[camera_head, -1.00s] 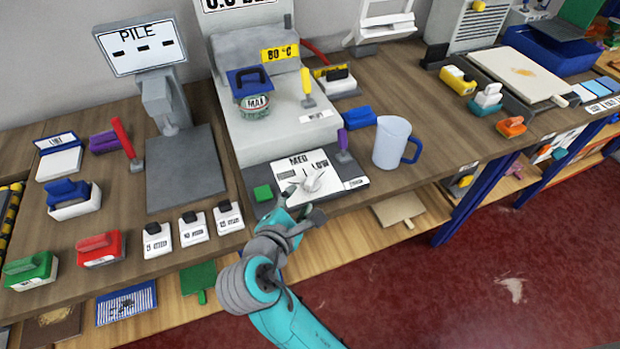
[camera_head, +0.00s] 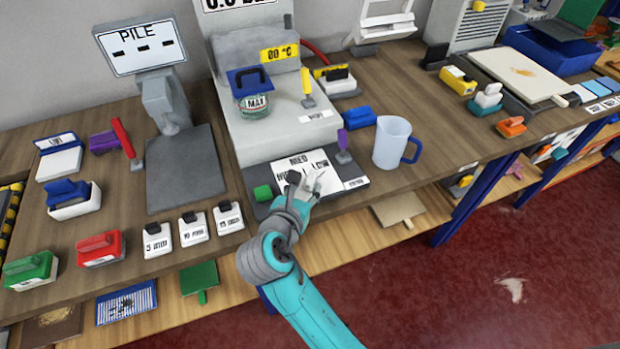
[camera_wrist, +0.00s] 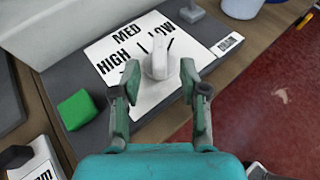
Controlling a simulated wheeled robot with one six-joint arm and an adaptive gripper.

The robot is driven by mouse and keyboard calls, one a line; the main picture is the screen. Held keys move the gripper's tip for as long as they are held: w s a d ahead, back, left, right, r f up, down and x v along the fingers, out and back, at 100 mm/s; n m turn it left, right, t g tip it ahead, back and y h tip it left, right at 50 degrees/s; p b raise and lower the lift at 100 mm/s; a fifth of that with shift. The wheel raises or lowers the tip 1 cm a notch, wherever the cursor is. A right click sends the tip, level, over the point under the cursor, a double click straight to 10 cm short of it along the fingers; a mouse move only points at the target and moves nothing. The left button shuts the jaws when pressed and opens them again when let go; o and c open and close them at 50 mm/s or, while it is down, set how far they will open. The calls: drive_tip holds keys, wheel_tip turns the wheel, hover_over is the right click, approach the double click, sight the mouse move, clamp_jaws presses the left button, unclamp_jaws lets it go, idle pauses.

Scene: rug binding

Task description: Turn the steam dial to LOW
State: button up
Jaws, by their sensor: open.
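The steam dial is a white knob (camera_wrist: 158,59) on a white plate (camera_wrist: 104,50) printed HIGH at left, MED at top and LOW at right. In the wrist view the knob stands up between the ticks; I cannot tell exactly which mark it points at. My gripper (camera_wrist: 160,74) is open, with one finger on each side of the knob and gaps visible between fingers and knob. In the head view my gripper (camera_head: 304,188) is over the front of the plate (camera_head: 330,184) and hides part of the dial and the HIGH label.
A green block (camera_wrist: 77,109) sits left of the plate. The bench front edge drops to a red floor (camera_head: 480,290).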

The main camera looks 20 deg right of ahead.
sight(309, 181)
drive_tip(key=shift+x, duration=2.45)
clamp_jaws()
